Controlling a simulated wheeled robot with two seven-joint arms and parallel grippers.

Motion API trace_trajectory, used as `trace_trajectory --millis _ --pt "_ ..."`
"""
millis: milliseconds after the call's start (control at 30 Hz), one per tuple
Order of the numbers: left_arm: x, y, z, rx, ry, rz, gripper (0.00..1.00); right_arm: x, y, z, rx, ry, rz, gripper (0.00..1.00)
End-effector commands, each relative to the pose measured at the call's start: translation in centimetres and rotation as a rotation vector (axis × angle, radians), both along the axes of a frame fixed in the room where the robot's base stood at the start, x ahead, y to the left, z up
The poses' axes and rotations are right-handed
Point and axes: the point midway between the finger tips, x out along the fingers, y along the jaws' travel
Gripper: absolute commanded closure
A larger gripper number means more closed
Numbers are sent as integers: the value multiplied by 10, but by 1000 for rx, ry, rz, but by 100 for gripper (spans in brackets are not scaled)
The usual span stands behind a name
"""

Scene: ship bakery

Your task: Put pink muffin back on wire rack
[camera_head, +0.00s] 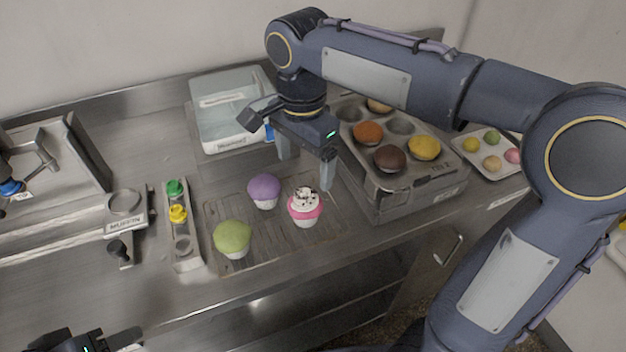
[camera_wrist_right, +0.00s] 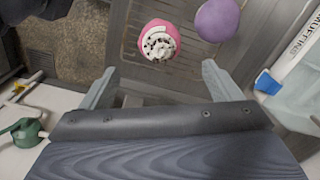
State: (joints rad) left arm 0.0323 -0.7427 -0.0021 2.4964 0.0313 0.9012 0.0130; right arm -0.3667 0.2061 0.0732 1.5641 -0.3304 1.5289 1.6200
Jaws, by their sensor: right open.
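The pink muffin (camera_head: 305,208), with white topping and dark crumbs, stands upright on the wire rack (camera_head: 284,251). It also shows in the right wrist view (camera_wrist_right: 159,41), ahead of and between the fingers. A purple muffin (camera_head: 264,190) and a green muffin (camera_head: 232,238) stand on the same rack. My right gripper (camera_head: 306,172) is open and empty, just above and behind the pink muffin, apart from it. In the right wrist view its fingers (camera_wrist_right: 158,88) are spread wide. My left gripper (camera_head: 104,342) shows only partly at the bottom left edge.
A muffin tin (camera_head: 352,166) with several muffins stands right of the rack. A clear tub (camera_head: 228,112) is behind it. A narrow tray (camera_head: 187,262) with coloured-cap bottles and a muffin scale (camera_head: 125,222) are to the left. A small tray (camera_head: 505,165) of round pieces is far right.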

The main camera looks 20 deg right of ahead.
Motion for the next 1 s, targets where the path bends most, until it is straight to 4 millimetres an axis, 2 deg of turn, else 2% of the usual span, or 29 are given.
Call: trace_trajectory --millis 133,233,367,467,600,700,833,1000 --pt "0 0 0 0 0 0 50 -3 -3 3 7 -4 13 16" --pt "0 0 0 0 0 0 50 -18 -17 0 46 -32 92 16" --pt "0 0 0 0 0 0 50 -59 -45 -13 134 -133 314 16" --pt "0 0 0 0 0 0 50 -96 -60 -31 175 -262 513 16" --pt "0 0 0 0 0 0 50 -137 -64 -59 156 -449 745 16" --pt "0 0 0 0 0 0 50 -155 -62 -76 114 -545 857 16" --pt "0 0 0 0 0 0 50 -165 -59 -89 68 -610 939 16" --pt "0 0 0 0 0 0 50 -167 -58 -91 56 -623 961 16"
